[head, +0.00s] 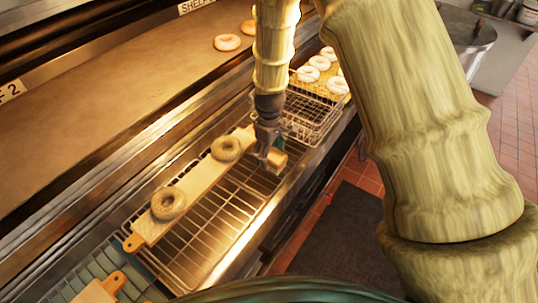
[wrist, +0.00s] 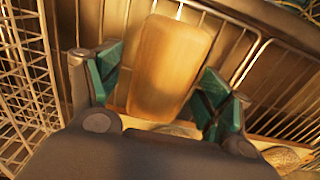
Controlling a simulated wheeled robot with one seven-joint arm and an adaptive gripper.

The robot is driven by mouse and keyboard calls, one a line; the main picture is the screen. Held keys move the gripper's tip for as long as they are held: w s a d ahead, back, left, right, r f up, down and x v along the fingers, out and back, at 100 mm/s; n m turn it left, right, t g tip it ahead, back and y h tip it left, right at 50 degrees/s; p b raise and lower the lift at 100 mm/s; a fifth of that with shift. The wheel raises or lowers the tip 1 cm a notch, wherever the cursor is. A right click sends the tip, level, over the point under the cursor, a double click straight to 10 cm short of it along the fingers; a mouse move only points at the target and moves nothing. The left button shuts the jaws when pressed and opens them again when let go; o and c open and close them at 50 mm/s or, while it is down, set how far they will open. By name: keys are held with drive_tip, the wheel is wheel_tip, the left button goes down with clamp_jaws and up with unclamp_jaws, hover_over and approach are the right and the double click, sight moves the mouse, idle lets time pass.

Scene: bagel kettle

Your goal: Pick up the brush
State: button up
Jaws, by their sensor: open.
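The brush appears to be the tan block (head: 278,158) by my gripper, over the wire rack in the head view. In the wrist view the brush (wrist: 170,62) is a rounded, light-brown block; no bristles show. My gripper (head: 267,152) points down at it, its end partly hidden in the head view. In the wrist view, green-padded fingers stand open on either side of the near part of the block, with gaps visible. I cannot tell how deep the fingers reach beside it.
A wooden board (head: 187,199) with two seeded bagels lies left of my gripper. A wire basket (head: 308,120) stands close behind it, with pale bagels (head: 319,63) beyond. The wire rack (head: 215,232) is bare toward the front. An oven shelf (head: 110,105) runs along the left.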

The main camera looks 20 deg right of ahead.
drive_tip(key=shift+s+f, duration=0.2)
drive_tip(key=shift+f, duration=0.4)
drive_tip(key=shift+w+f+p, duration=0.15)
drive_tip(key=shift+f+p, duration=0.15)
drive_tip(key=shift+f, duration=0.2)
drive_tip(key=c, duration=1.2)
drive_tip(key=shift+c, duration=0.2)
drive_tip(key=shift+r, duration=0.1)
drive_tip(key=shift+r+b, duration=0.95)
drive_tip(key=shift+r, duration=0.2)
drive_tip(key=s+d+r+b, duration=0.1)
drive_tip(key=s+d+b, duration=0.1)
drive_tip(key=s, duration=0.5)
drive_tip(key=s+d+r+b, duration=0.1)
drive_tip(key=s+d+b, duration=0.2)
drive_tip(key=s, duration=0.5)
drive_tip(key=shift+d+r, duration=0.3)
drive_tip(key=shift+d, duration=0.3)
